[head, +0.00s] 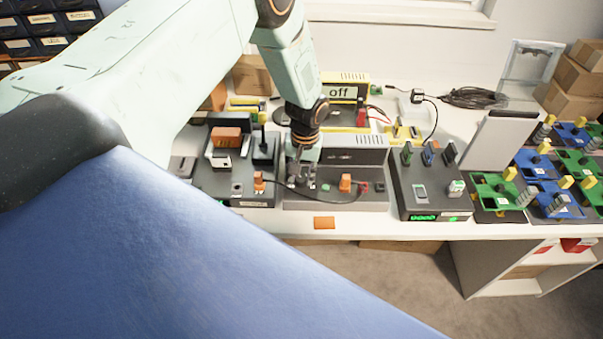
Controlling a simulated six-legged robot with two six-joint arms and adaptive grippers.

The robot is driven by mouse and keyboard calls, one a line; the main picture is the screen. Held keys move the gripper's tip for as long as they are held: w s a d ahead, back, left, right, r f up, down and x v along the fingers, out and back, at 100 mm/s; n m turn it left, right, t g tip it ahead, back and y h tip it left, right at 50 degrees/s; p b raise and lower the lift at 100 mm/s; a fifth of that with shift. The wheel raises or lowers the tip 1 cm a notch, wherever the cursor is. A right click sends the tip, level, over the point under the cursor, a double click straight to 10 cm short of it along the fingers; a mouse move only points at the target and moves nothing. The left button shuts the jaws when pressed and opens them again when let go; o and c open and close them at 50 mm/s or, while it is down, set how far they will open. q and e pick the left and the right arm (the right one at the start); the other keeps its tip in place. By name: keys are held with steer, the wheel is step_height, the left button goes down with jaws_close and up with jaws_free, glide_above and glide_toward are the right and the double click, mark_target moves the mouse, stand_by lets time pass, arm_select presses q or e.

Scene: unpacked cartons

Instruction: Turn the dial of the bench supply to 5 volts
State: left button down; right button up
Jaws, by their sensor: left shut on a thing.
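A yellow and black unit, which looks like the bench supply (347,92), stands at the back of the bench. Its display reads "off". I cannot make out its dial; my left arm covers part of the area in front of it. My left gripper (300,178) points down over the left part of a grey fixture (335,203), in front of the supply. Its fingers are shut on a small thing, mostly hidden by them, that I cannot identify. My right gripper is not in view.
An orange block (345,183) and a dark cable are right of the gripper. A dark unit with a green display (423,217) stands further right, before green and blue trays (500,203). An orange piece (324,222) lies at the bench's front edge.

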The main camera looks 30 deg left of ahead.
mark_target(304, 177)
arm_select(q)
steer(key=shift+w+r, duration=0.1)
steer(key=shift+w, duration=0.05)
steer(key=c, duration=1)
jaws_free()
step_height(304, 177, up, 12)
steer(key=shift+d, duration=0.25)
